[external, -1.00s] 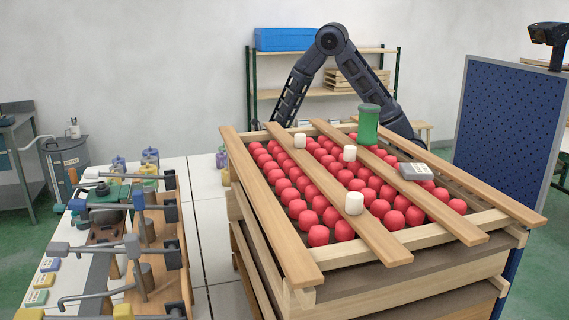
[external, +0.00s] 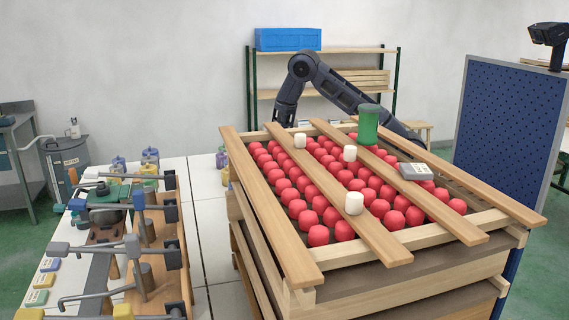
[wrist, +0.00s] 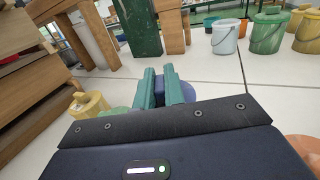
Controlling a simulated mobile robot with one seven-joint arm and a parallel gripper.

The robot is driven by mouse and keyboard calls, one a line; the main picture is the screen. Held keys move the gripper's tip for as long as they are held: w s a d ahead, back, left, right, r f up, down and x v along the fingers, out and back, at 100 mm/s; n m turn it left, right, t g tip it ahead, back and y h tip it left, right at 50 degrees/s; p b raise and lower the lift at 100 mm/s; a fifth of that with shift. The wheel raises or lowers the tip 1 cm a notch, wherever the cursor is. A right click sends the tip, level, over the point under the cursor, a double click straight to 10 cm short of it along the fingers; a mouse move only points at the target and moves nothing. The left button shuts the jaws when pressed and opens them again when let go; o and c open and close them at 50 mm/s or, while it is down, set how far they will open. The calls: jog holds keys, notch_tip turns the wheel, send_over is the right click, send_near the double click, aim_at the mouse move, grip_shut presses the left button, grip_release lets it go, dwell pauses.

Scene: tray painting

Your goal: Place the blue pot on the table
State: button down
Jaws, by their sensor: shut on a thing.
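My gripper (wrist: 167,90) shows in the wrist view with its teal fingers close together. It is shut on a blue-purple thing that looks like the blue pot (wrist: 189,91); the fingers hide much of it. Below and around it lies a white surface with dark seams (wrist: 207,75). In the external view the white table (external: 205,185) stands left of the wooden crate. My gripper is hidden there behind the crate. I cannot tell whether the pot touches the surface.
A yellow pot (wrist: 90,103) and a partly hidden green one sit left of the fingers. The crate of red balls (external: 305,272) blocks the external view.

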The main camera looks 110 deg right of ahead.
jog(key=shift+f, duration=1.8)
jog(key=shift+f, duration=0.15)
jog(key=c, duration=1.5)
grip_release()
